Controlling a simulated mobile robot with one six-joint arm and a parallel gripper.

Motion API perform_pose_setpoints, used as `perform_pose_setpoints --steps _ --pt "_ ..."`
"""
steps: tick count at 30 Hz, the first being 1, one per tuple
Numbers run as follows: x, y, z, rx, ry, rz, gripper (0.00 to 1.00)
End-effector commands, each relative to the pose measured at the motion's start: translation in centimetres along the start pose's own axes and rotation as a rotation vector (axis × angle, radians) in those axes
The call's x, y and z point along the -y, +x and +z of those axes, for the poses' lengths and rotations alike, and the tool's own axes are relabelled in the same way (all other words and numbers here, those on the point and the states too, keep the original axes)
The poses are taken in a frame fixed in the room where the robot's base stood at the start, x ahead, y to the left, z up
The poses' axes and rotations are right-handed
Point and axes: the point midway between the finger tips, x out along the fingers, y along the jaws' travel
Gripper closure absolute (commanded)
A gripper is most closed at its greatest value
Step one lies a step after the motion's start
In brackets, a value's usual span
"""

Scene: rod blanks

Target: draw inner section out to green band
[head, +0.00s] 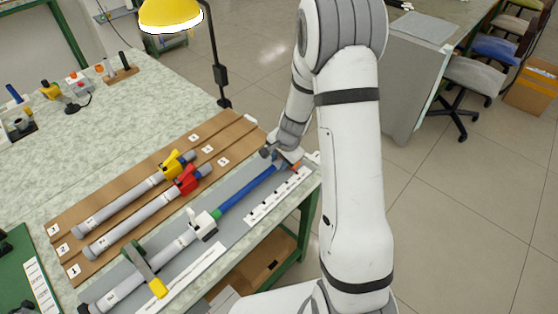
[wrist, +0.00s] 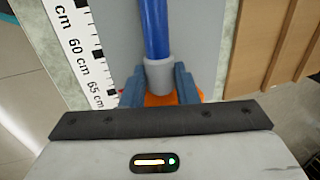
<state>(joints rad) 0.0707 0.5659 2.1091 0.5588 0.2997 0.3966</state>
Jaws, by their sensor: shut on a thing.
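The blue inner section (head: 248,188) extends up and right from the white collar (head: 204,225) on the grey outer tube (head: 165,257). A green band (head: 216,214) shows on it right beside the collar. A yellow-ended clamp (head: 157,287) lies across the outer tube. My gripper (head: 281,160) is at the far end of the inner section. In the wrist view my gripper (wrist: 159,85) has its blue fingers shut on the grey end cap (wrist: 159,72) of the blue inner section (wrist: 156,30). Something orange partly shows beneath the fingers.
A black-and-white scale (wrist: 82,45) marked 60 and 65 cm runs beside the rod. A brown rack (head: 232,134) holds tubes with yellow (head: 175,164) and red (head: 187,180) fittings. A yellow lamp (head: 170,14) stands behind.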

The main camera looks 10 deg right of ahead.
Motion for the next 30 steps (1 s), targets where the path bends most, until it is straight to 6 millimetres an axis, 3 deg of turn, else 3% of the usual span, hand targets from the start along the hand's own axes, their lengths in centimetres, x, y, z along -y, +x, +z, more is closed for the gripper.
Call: perform_pose_setpoints --steps 17,18,26,30 --pt "0.0 0.0 1.0 0.003 -0.001 0.001 1.0" --pt "0.0 0.0 1.0 0.003 -0.001 0.001 0.72" --pt "0.1 0.0 1.0 0.002 -0.001 0.0 0.51" --pt "0.1 0.0 1.0 0.002 -0.002 0.0 0.51"
